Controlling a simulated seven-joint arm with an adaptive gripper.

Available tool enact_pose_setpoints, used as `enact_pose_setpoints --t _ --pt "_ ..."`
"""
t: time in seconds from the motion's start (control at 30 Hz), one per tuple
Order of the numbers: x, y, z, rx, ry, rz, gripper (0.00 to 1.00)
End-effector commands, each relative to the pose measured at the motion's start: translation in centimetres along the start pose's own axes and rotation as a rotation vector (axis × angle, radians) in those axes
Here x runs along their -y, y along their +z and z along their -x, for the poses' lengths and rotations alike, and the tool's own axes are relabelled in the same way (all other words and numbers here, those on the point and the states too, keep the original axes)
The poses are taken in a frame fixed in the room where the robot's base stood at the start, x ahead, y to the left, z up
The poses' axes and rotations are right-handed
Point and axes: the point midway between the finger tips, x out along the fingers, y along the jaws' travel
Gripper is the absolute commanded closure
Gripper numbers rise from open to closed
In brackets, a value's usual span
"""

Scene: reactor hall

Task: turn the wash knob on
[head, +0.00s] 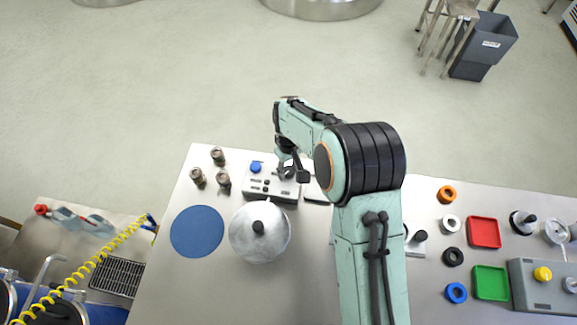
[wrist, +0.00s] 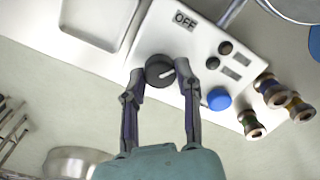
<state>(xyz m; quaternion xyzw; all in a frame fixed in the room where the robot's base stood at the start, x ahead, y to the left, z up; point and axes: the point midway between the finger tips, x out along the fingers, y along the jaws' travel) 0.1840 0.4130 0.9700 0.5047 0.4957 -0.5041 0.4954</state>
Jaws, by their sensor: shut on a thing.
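A black round knob (wrist: 158,71) with a white pointer line sits on a pale control panel (wrist: 160,30) in the wrist view. The line points toward the right there, and a label reading OFF lies above and right of the knob. My gripper (wrist: 160,73) has its two fingers on opposite sides of the knob and is shut on it. In the head view, my gripper (head: 287,167) is at the right part of the same panel (head: 255,192), and the fingers largely hide the knob. I cannot read a wash label in either view.
A blue button (head: 256,167) and small dark buttons share the panel. Metal-capped vials (head: 198,176) stand left of it. A round lidded metal pot (head: 262,240) and a blue disc (head: 197,231) are in front. Trays and coloured rings lie right, past my arm.

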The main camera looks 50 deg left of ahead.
Motion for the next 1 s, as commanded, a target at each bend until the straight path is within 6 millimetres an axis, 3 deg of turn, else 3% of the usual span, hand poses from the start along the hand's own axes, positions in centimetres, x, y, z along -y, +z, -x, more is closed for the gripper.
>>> enact_pose_setpoints --t 0.6,1.0 --pt "0.00 0.09 -0.12 0.003 -0.001 -0.580 1.00" --pt "0.03 0.10 -0.15 0.004 0.000 -0.858 1.00"
